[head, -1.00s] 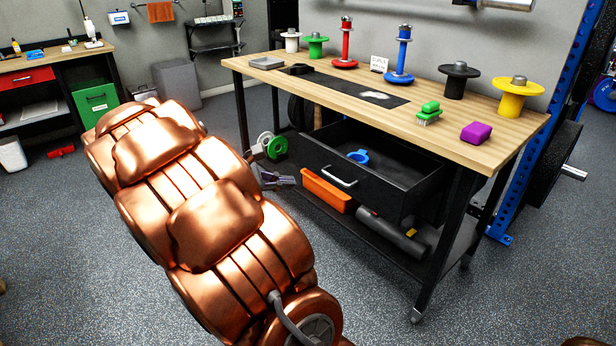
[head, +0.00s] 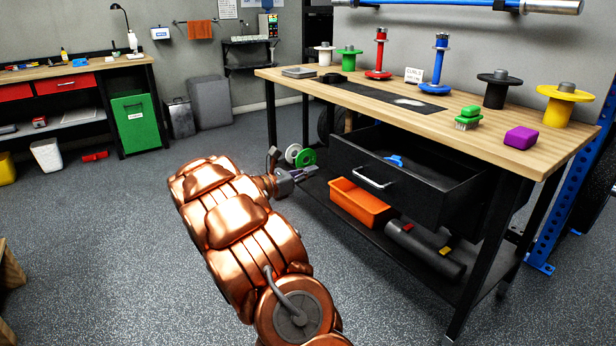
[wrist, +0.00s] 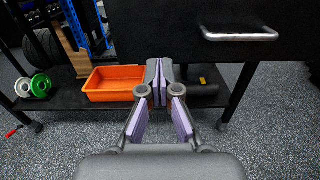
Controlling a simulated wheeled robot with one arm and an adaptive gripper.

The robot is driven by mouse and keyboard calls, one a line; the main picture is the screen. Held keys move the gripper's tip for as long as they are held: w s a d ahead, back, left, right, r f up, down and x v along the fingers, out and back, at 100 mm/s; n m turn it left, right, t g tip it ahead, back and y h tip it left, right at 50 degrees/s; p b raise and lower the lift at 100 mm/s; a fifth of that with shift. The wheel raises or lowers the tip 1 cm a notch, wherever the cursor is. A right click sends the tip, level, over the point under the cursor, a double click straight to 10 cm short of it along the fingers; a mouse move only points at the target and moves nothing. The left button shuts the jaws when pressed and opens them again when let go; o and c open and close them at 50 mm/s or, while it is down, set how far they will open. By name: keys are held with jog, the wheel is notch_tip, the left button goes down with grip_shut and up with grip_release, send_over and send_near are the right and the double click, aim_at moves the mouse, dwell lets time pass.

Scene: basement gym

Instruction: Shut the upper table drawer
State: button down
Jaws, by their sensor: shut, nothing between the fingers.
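The black table drawer (head: 405,185) under the wooden tabletop is pulled out, with a blue item (head: 395,160) inside. Its silver handle (head: 374,178) is on the front face. In the wrist view the drawer front (wrist: 200,40) fills the upper right, with the handle (wrist: 240,34) near the top right. My gripper (head: 312,170) is in front and to the left of the drawer, apart from it. In the wrist view its purple-padded fingers (wrist: 158,68) are together and empty, below and left of the handle.
An orange bin (head: 358,200) and a dark grey roll (head: 425,248) lie on the lower shelf (head: 400,270). Green and white plates (head: 303,157) stand at the shelf's left. The tabletop (head: 480,130) holds weights, a brush and a purple block.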

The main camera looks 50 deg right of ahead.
aim_at(345, 160)
jog(key=b+x, duration=0.2)
jog(key=x, duration=0.8)
jog(key=shift+f, duration=0.2)
jog(key=shift+d+r, duration=0.1)
jog(key=shift+d, duration=0.2)
jog(key=shift+d, duration=0.1)
